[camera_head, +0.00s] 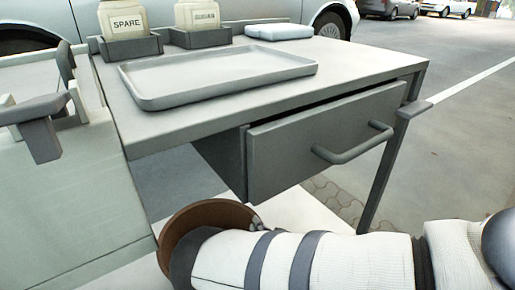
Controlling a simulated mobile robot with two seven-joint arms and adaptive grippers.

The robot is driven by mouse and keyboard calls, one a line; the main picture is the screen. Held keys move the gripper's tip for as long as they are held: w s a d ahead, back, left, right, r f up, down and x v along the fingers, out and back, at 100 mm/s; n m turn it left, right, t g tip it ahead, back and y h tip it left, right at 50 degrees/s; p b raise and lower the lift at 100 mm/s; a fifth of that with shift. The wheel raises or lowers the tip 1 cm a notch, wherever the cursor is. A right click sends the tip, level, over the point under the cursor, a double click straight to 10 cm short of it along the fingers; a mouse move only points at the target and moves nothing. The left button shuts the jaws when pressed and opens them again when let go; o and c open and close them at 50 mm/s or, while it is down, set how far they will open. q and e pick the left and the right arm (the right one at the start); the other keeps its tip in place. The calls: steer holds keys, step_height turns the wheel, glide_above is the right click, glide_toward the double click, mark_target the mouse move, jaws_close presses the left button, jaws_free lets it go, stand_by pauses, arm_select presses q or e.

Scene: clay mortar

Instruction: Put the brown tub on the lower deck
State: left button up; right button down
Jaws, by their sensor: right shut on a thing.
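The brown tub (203,217) is at the lower middle, in front of the table's left part. Its round rim and inner wall show; the rest is hidden behind my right arm. My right gripper (183,262) is shut on the tub; its fingertips are mostly hidden. A pale flat surface (298,212) lies low beneath the tabletop and looks like the lower deck. The tub overlaps it in the picture; I cannot tell whether they touch. My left gripper (55,100) is at the far left, apart from the tub, with its grey fingers spread and nothing seen between them.
The grey tabletop (350,67) holds an empty shallow tray (218,76), two labelled jars in holders and a pale blue folded item (279,31). A drawer (325,141) with a protruding handle (352,144) stands slightly open above the low surface. A table leg (393,160) stands right.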

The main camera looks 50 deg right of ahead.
steer(key=shift+f, duration=0.9)
steer(key=c, duration=1.8)
jaws_free()
steer(key=p+v, duration=0.4)
steer(key=v, duration=0.8)
steer(key=shift+s, duration=0.1)
